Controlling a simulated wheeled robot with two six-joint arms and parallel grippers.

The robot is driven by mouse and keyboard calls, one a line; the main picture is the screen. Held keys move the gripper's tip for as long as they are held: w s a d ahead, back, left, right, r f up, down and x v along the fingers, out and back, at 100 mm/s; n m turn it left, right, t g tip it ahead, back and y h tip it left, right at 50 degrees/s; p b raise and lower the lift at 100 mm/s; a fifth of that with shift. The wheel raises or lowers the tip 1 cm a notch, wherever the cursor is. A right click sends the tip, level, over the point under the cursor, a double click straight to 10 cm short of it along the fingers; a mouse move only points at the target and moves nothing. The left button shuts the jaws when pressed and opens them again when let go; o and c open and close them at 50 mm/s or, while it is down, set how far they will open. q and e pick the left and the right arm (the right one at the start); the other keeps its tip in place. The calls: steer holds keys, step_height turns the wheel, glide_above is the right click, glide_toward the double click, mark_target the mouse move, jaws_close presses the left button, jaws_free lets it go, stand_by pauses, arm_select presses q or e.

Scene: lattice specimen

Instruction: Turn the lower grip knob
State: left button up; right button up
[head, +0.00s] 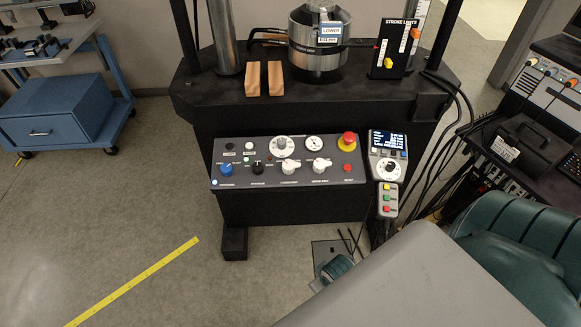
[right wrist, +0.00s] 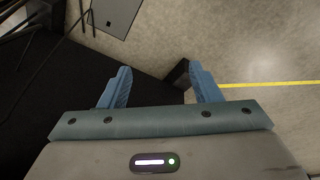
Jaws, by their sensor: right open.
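The sloped grey control panel (head: 213,150) is on the front of the black machine base in the head view. Its lower row has a blue knob (head: 226,170), a black knob (head: 257,168), a white knob (head: 289,167) and another white knob (head: 320,165). The labels under them are too small to read surely, so I cannot tell which is the lower grip knob. My right gripper (right wrist: 160,66) is open and empty, its blue fingers apart above the floor, away from the panel. My left gripper is out of view.
A red emergency button (head: 347,139) stands at the panel's upper right. A handheld controller (head: 388,158) and a small button box (head: 388,200) are to its right, with loose cables. A dark cart (head: 520,160) is farther right. Floor with yellow tape (head: 135,282) is clear at left.

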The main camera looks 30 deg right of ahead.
step_height(320, 180, up, 9)
steer(key=w+n, duration=0.1)
steer(key=w, duration=0.2)
steer(key=n+t+y+b, duration=0.15)
steer(key=n+y, duration=0.25)
steer(key=n, duration=0.9)
glide_toward(291, 164)
steer(key=p+x, duration=0.1)
steer(key=x, duration=0.8)
steer(key=shift+w+a+f+p, duration=0.1)
steer(key=shift+w+f+p, duration=0.2)
steer(key=shift+f, duration=0.2)
steer(key=c, duration=1)
